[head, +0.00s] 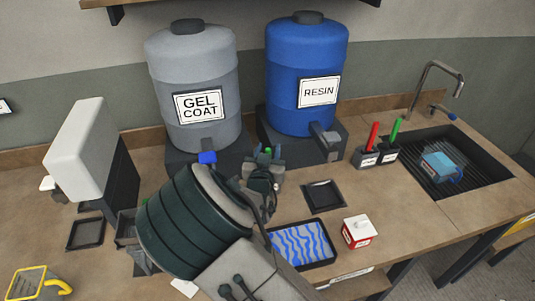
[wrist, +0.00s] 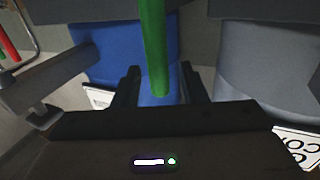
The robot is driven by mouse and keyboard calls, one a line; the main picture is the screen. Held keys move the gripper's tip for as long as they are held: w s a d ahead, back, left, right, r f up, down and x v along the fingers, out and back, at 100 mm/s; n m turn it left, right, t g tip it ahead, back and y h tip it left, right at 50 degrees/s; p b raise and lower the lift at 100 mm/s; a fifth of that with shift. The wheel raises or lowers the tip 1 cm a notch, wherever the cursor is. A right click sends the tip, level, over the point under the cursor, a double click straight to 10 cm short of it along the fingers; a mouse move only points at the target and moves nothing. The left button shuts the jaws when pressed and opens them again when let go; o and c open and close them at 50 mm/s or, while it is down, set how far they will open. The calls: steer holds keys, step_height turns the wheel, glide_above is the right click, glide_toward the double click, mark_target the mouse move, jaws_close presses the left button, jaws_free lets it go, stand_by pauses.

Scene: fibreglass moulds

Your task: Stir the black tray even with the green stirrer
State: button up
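My gripper (head: 266,158) is at the middle of the bench, in front of the two drums. A green stick, which looks like the green stirrer (wrist: 155,45), stands between its fingers (wrist: 160,82) in the wrist view, and I read it as held there. Only a bit of green shows at the fingers in the head view; its far end is hidden. The black tray (head: 335,257) lies at the front of the bench, right of and below my gripper. It holds uneven blue and white wavy streaks.
Behind stand a grey gel coat drum (head: 193,75) and a blue resin drum (head: 306,75). A smaller empty black tray (head: 323,197) and a red-and-white box (head: 357,232) flank the streaked tray. Holders with red (head: 373,136) and green (head: 396,131) sticks stand near the sink (head: 485,165).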

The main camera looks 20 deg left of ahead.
jaws_close()
steer(key=shift+r+p, duration=3.15)
steer(key=shift+r, duration=2.4)
